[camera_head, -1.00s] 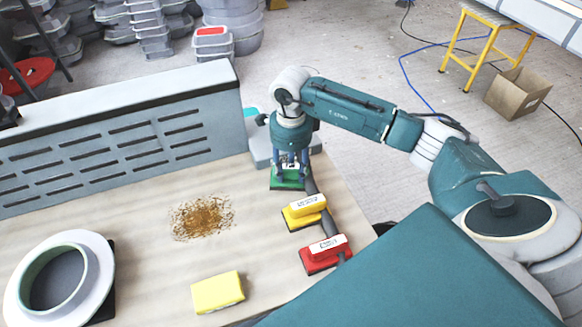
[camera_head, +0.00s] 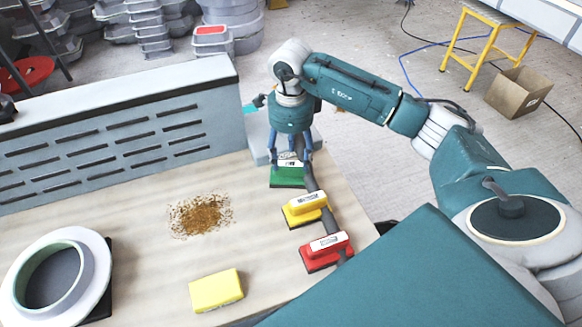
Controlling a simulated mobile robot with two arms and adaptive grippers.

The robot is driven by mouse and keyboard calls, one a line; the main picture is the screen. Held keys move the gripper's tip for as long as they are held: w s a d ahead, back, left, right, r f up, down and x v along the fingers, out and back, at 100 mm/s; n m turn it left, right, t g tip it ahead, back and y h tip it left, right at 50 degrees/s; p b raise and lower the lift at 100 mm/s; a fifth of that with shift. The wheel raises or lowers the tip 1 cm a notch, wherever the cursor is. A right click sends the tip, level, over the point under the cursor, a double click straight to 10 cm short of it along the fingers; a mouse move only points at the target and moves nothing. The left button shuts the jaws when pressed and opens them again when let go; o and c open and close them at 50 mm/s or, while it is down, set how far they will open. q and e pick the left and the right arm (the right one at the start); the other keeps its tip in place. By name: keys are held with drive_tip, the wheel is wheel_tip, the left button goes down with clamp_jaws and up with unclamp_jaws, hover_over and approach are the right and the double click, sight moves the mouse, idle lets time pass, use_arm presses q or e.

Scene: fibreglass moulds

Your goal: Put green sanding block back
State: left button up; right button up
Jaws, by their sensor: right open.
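The green sanding block (camera_head: 287,177) sits on the table at the far end of a row of sanding blocks, beside a dark strip. My right gripper (camera_head: 291,155) is directly above it, pointing down, with its fingers spread open. Its fingers stand above or around the block's pale top; I cannot tell whether they touch it. The yellow sanding block (camera_head: 304,212) and the red sanding block (camera_head: 325,253) follow in the row toward the front. My left gripper is not in view.
A patch of brown dust (camera_head: 201,215) lies mid-table. A yellow sponge (camera_head: 216,290) lies near the front edge. A white ring-shaped mould (camera_head: 93,284) stands at left. A slotted grey extraction panel (camera_head: 120,140) runs along the back. A grey object stands behind the green block.

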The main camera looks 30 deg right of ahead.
sight(290, 166)
wheel_tip(290, 166, up, 8)
drive_tip(key=b, duration=0.2)
drive_tip(key=shift+f, duration=0.1)
idle(0.3)
